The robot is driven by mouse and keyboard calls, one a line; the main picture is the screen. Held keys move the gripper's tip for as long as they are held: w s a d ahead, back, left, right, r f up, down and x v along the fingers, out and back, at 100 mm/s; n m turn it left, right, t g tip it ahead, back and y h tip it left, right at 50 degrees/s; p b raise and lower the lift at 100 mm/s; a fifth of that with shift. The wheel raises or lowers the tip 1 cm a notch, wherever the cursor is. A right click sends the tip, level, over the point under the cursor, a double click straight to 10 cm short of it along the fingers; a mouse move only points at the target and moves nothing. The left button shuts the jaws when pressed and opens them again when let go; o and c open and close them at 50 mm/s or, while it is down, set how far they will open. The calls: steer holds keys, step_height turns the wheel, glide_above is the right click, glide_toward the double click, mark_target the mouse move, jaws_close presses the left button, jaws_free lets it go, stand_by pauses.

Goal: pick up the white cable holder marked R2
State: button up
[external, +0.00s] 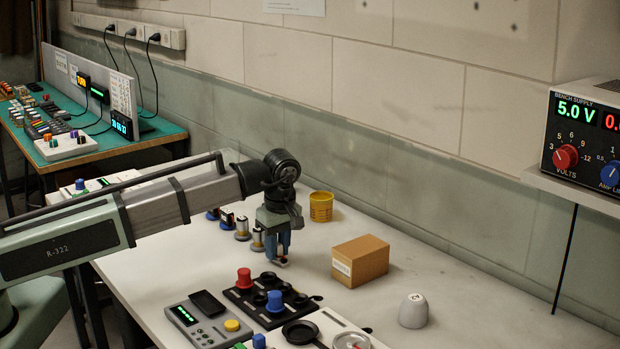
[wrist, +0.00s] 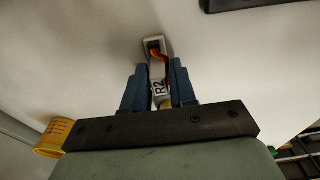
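The white cable holder marked R2 (wrist: 158,72) is between the two blue fingers of my gripper (wrist: 159,66) in the wrist view. Its R2 label faces the camera, and orange-red wires show in its dark far end. The fingers lie close against both its sides with no clear gap. In the external view my gripper (external: 281,257) points down over the white bench, and a small white, dark and red part of the holder (external: 283,262) shows at the fingertips. I cannot tell whether it touches the bench.
A yellow cup (external: 321,207) stands behind my gripper, and a cardboard box (external: 360,261) to its right. A black panel with red and blue knobs (external: 245,295) lies in front. Small spools (external: 242,229) stand to the left. A grey cup-shaped piece (external: 413,311) sits at right, with clear bench around it.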

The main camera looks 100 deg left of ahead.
jaws_close()
